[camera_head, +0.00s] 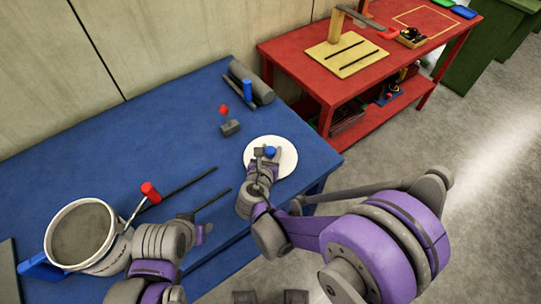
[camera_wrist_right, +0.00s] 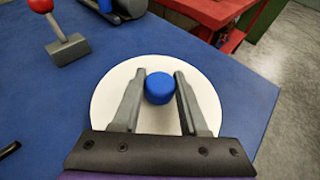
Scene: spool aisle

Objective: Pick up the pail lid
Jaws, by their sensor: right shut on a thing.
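The pail lid (camera_head: 287,163) is a white disc with a blue knob (camera_head: 270,151), near the right end of the blue table. My right gripper (camera_head: 265,153) is over the lid, its fingers closed on both sides of the knob. In the right wrist view the knob (camera_wrist_right: 160,88) sits between the two fingertips, with the white lid (camera_wrist_right: 110,93) around it. I cannot tell whether the lid rests on the table or is slightly above it. The open grey pail (camera_head: 82,232) with a white rim stands at the left. My left gripper (camera_head: 203,231) is right of it, its jaws unclear.
The blue table (camera_head: 120,155) holds a red-knobbed grey block (camera_head: 230,127), grey cylinders (camera_head: 250,85), a red-headed tool (camera_head: 150,192) and dark rods (camera_head: 190,182). A red workbench (camera_head: 290,60) stands beyond at the right. The table's middle is mostly clear.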

